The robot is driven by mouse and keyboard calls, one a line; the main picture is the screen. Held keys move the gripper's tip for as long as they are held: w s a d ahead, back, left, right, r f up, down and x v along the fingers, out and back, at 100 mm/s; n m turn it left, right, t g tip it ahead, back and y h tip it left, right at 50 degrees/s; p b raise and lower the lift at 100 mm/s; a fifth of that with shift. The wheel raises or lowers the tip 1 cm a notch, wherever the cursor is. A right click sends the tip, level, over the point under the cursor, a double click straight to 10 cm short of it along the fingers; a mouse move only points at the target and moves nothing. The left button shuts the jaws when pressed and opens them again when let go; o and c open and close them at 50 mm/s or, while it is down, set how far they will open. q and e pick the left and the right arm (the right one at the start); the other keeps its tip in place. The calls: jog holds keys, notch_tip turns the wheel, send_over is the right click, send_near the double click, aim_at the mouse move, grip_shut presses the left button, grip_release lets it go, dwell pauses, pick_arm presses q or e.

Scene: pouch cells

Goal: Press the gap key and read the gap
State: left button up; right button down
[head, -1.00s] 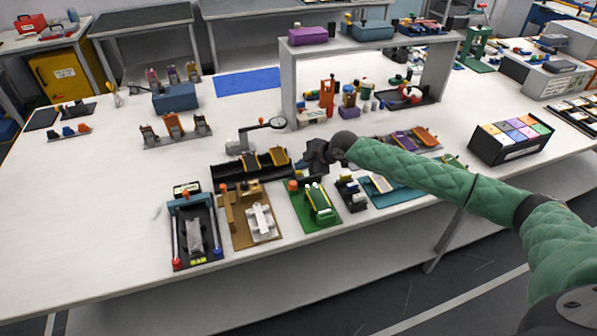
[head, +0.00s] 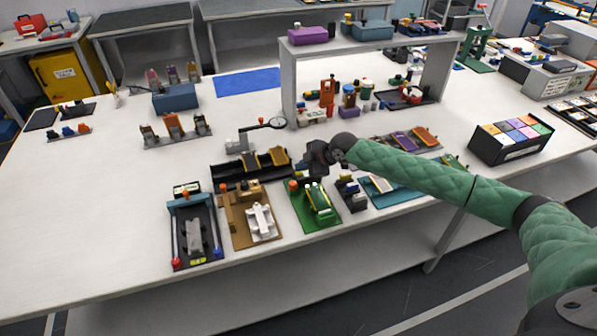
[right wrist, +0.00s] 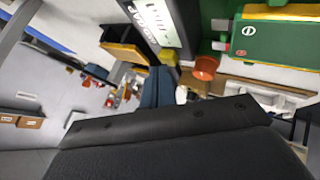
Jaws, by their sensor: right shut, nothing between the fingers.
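My right gripper (head: 305,168) is shut and empty, above the back of the green station (head: 315,208) and beside the black tray (head: 240,170). In the right wrist view my dark gripper body fills the bottom. Beyond it are the green station (right wrist: 270,45), an orange round knob (right wrist: 205,68) and a dark grey unit with a pale labelled panel (right wrist: 155,22). The orange knob also shows in the head view (head: 293,185). I cannot tell which part is the gap key. My left gripper is not in view.
A black station with red and blue posts (head: 212,238) and a tan station (head: 240,226) stand left of the green one. A small black fixture (head: 352,196) and a teal station (head: 405,196) stand to the right.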

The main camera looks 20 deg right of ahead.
aim_at(302, 172)
jog(key=shift+f, duration=0.2)
dwell(0.4)
jog(key=shift+r+p, duration=0.55)
jog(key=shift+r, duration=0.4)
jog(key=shift+r+p, duration=1.6)
jog(key=shift+r, duration=0.9)
